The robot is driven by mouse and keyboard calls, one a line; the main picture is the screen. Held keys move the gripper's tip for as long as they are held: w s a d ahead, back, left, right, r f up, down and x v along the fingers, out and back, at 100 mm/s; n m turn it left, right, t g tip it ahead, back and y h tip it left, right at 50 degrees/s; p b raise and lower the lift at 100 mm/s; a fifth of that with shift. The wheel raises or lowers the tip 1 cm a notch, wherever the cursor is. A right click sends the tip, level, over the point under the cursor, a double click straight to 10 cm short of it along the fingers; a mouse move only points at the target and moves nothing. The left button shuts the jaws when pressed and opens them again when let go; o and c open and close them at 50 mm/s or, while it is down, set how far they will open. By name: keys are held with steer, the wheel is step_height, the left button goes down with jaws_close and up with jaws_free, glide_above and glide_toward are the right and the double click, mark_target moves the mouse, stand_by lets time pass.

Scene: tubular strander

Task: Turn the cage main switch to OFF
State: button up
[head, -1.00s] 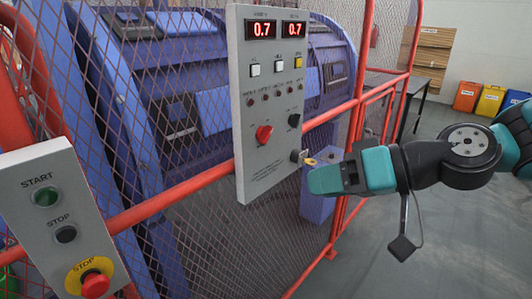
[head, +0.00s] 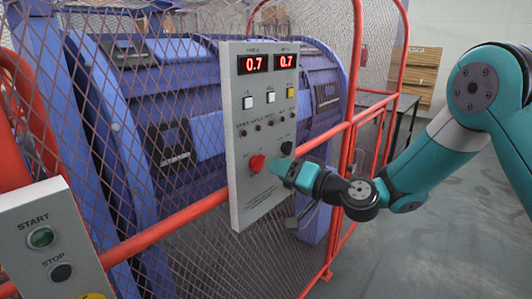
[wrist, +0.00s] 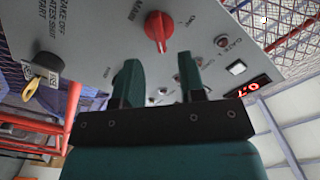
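The red rotary knob (head: 257,163) is on the lower left of the grey control panel (head: 250,205). In the wrist view the red knob (wrist: 157,30) has the word MAIN printed beside it. It stands just beyond my fingertips, roughly centred between them. My gripper (wrist: 159,72) is open, with a clear gap between its two teal fingers and nothing in it. In the head view my gripper (head: 279,167) is at the panel face, just right of the red knob. I cannot tell whether it touches the knob. The knob's exact setting is too small to read.
A black knob (head: 287,148) sits close above my gripper. A key switch with a yellow key (wrist: 44,66) is at the left in the wrist view. Red rails (head: 190,212) and mesh guard flank the panel. A START/STOP box (head: 45,215) is at the lower left.

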mark_target(263, 163)
steer(key=p+x, duration=0.1)
steer(key=x, duration=0.4)
steer(key=shift+p, duration=0.4)
jaws_close()
